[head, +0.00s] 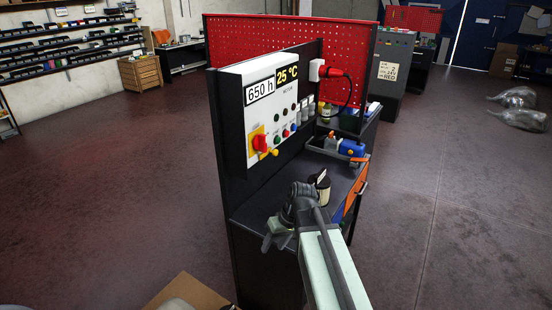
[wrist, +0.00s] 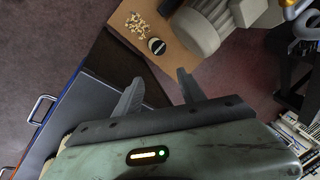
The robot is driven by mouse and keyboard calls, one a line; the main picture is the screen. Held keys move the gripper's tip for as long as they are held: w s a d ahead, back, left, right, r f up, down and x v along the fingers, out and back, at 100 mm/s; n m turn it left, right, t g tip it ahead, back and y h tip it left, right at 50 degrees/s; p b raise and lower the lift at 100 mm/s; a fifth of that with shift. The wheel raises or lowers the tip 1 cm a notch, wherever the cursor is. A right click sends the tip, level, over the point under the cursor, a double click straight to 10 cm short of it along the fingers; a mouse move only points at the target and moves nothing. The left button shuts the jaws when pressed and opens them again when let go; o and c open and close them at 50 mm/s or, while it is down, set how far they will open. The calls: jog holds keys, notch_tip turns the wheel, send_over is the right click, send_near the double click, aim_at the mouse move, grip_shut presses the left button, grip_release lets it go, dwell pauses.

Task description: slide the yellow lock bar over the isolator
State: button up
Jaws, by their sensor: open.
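The isolator (head: 258,143) is a red knob on a yellow plate at the lower left of a white control box in the head view. A small yellow piece (head: 274,152), apparently the lock bar, sticks out at its lower right; its exact position relative to the knob is too small to tell. My gripper (head: 274,236) is below the box, in front of the bench, and apart from the isolator. In the wrist view my gripper (wrist: 160,92) has its two fingers spread with nothing between them. The isolator and lock bar are not visible there.
The white box (head: 270,100) hangs on a dark panel above the bench top (head: 255,208). A cardboard surface holding a grey motor (wrist: 197,32) lies below my gripper.

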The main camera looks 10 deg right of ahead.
jog(key=w+d+r+n+t+y+b, duration=0.1)
jog(key=w+r+n+t+y, duration=0.1)
jog(key=w, duration=0.4)
jog(key=w+r+n+t+y+b, duration=0.1)
jog(key=w+y, duration=0.2)
jog(key=w, duration=0.3)
jog(key=n+t+y+b, duration=0.3)
jog(key=t+y, duration=0.1)
jog(key=t, duration=0.5)
send_near(277, 153)
jog(key=shift+g, duration=0.3)
jog(key=x, duration=0.8)
jog(key=shift+w+r, duration=0.1)
jog(key=shift+w, duration=0.1)
grip_shut()
